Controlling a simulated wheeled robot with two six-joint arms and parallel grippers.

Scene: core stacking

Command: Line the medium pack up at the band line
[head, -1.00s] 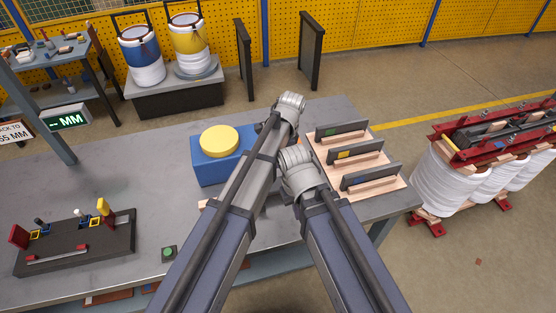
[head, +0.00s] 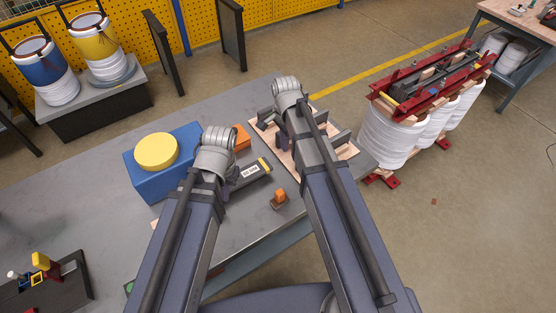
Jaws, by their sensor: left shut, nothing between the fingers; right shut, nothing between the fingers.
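Several dark upright packs, including one at the right (head: 340,138), stand on a pale wooden board (head: 348,152). My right arm covers part of them, and I cannot tell which is the medium one. My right gripper (head: 283,142) is shut and empty, over the left part of the board, partly hidden by its own wrist. My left gripper (head: 232,182) is shut and empty, beside a dark flat fixture (head: 258,176) with a white label and a yellow end. No band line can be made out.
A blue box (head: 145,184) with a round yellow top (head: 156,151) stands left of my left gripper. An orange block (head: 241,137) sits behind the fixture, and a small orange piece (head: 280,196) lies near the front edge. A white-coiled red-framed transformer (head: 395,135) stands right of the table.

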